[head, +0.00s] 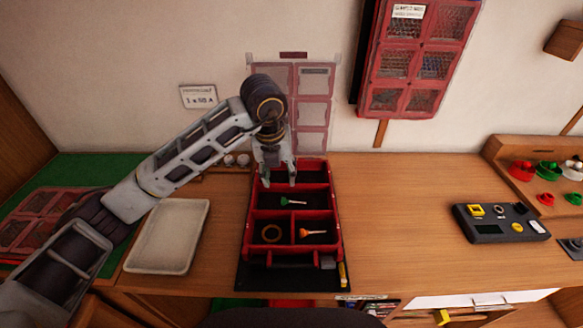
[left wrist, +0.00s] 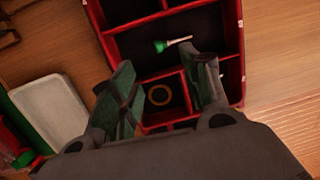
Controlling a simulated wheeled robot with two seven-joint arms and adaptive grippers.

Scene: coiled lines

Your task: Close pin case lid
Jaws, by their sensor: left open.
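The red pin case (head: 337,215) stands on the bench with its compartments facing up. In it lie a green-headed pin (head: 287,201), an orange-headed pin (head: 309,233) and a brass-coloured ring (head: 271,233). Its lid (head: 313,96), clear panes in a pale red frame, stands upright at the back edge, near the wall, so the case is open. My left gripper (head: 278,182) points down over the rear compartments, in front of the lid, open and empty. In the left wrist view its fingers (left wrist: 165,70) are spread above the case (left wrist: 100,25), and the lid does not show.
A pale tray (head: 168,236) lies left of the case, with another red-framed case (head: 35,222) beyond it on green. A dark device (head: 500,222) sits at right. A red cabinet (head: 412,60) hangs on the wall.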

